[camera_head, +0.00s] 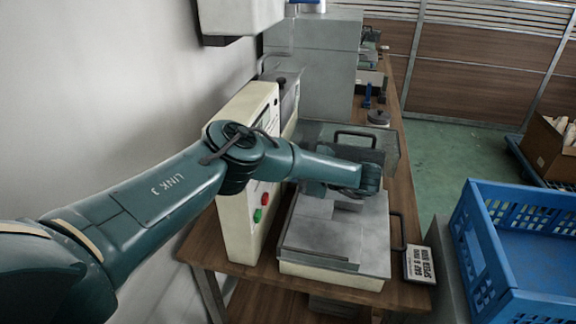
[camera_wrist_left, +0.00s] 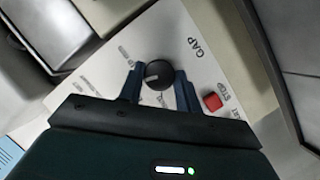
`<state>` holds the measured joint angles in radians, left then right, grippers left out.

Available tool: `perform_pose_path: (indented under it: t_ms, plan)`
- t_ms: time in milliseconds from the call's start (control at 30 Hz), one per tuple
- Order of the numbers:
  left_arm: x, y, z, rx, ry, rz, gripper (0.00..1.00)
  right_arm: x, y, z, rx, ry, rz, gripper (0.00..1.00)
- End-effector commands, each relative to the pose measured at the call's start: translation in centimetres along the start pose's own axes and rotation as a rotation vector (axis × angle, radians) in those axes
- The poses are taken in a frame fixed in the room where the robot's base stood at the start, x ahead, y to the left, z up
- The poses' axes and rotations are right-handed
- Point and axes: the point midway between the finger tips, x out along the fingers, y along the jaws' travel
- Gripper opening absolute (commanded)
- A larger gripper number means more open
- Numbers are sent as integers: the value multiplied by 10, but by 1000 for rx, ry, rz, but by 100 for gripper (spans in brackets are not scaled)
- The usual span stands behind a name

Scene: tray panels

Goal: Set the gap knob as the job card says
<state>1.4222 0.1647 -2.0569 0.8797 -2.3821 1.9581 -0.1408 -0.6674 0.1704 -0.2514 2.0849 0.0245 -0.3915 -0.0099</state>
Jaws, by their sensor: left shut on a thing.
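The black round gap knob (camera_wrist_left: 157,74) sits on a pale panel (camera_wrist_left: 190,45) beside the printed word GAP in the left wrist view. My left gripper (camera_wrist_left: 159,84) is shut on the knob, one finger on each side. A small light mark shows on the knob, but the scale value it points at is not readable. In the head view my left arm hides the knob on the cream control cabinet (camera_head: 237,225). The job card (camera_head: 419,264) stands at the bench's right front; its small lettering seems to read "GAP 6 MM".
A red stop button (camera_wrist_left: 212,102) is close to the right finger. Red (camera_head: 265,199) and green (camera_head: 257,215) buttons show below my arm. A grey-lidded machine (camera_head: 325,240) stands beside the cabinet. A blue crate (camera_head: 490,255) is at the right.

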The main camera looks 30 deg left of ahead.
Motion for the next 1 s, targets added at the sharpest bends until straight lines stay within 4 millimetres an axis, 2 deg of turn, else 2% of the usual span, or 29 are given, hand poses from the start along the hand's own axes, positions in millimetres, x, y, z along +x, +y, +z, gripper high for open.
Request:
perform_pose_path:
  t_ms: [167,567,1000]
  plan:
    - [1,-2,2,-154,12,68,11,3,-1,3,1,5,-2,0]
    - [0,-3,3,-505,39,216,11,4,-8,-2,-13,38,-27,0]
    - [1,-4,4,-890,69,378,11,4,-6,0,-10,35,-26,0]
